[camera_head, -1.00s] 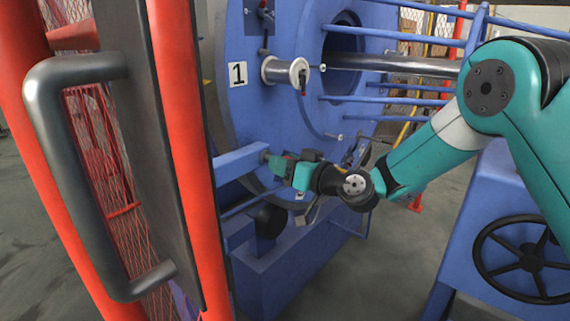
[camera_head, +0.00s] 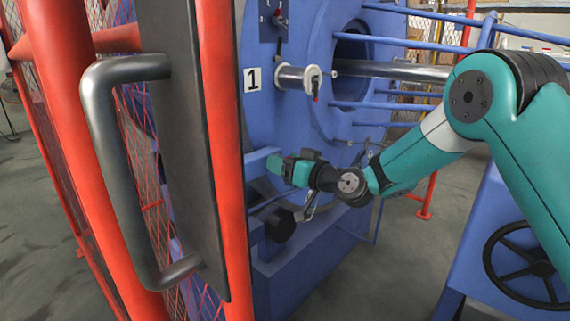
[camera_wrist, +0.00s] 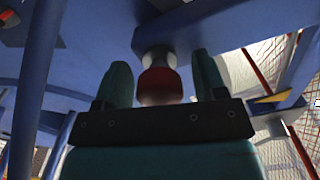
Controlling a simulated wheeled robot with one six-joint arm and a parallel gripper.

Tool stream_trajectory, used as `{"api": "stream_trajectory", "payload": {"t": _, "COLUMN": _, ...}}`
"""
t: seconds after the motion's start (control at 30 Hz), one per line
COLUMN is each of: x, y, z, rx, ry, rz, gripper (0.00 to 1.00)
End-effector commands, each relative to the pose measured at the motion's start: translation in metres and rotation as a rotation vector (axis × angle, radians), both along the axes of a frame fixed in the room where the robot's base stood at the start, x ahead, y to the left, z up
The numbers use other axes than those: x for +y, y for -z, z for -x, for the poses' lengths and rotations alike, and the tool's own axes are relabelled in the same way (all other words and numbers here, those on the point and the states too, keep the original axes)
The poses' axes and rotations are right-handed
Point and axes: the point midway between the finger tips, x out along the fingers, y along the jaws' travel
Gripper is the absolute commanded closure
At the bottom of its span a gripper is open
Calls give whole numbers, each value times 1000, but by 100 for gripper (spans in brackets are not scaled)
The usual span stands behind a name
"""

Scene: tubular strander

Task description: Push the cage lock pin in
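The cage lock pin shows in the wrist view as a dark red knob (camera_wrist: 160,86) on a pale metal shank that comes out of a blue surface. My gripper (camera_wrist: 163,82) has its two teal fingers apart, one on each side of the knob. A narrow gap shows between the knob and each finger, so I see no grip on it. In the head view my gripper (camera_head: 272,165) points left at the blue beam low on the strander, close behind the red guard post. The pin cannot be made out there.
A red guard post (camera_head: 220,160) and dark door panel with a grey handle (camera_head: 105,170) stand close at the left. The blue cradle plate marked 1 (camera_head: 300,120) and its spool (camera_head: 298,78) are above the gripper. A black handwheel (camera_head: 525,262) is at right.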

Motion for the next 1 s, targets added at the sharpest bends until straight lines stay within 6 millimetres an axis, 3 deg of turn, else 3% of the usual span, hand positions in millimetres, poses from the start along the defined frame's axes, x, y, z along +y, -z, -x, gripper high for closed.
{"api": "stream_trajectory", "payload": {"t": 0.27, "x": -9, "y": 1, "z": 7, "rx": 3, "ry": 1, "rz": 0, "gripper": 35}}
{"api": "stream_trajectory", "payload": {"t": 0.8, "x": -103, "y": 3, "z": 92, "rx": 4, "ry": 5, "rz": 0, "gripper": 35}}
{"api": "stream_trajectory", "payload": {"t": 1.0, "x": -123, "y": 2, "z": 112, "rx": 2, "ry": 2, "rz": 0, "gripper": 35}}
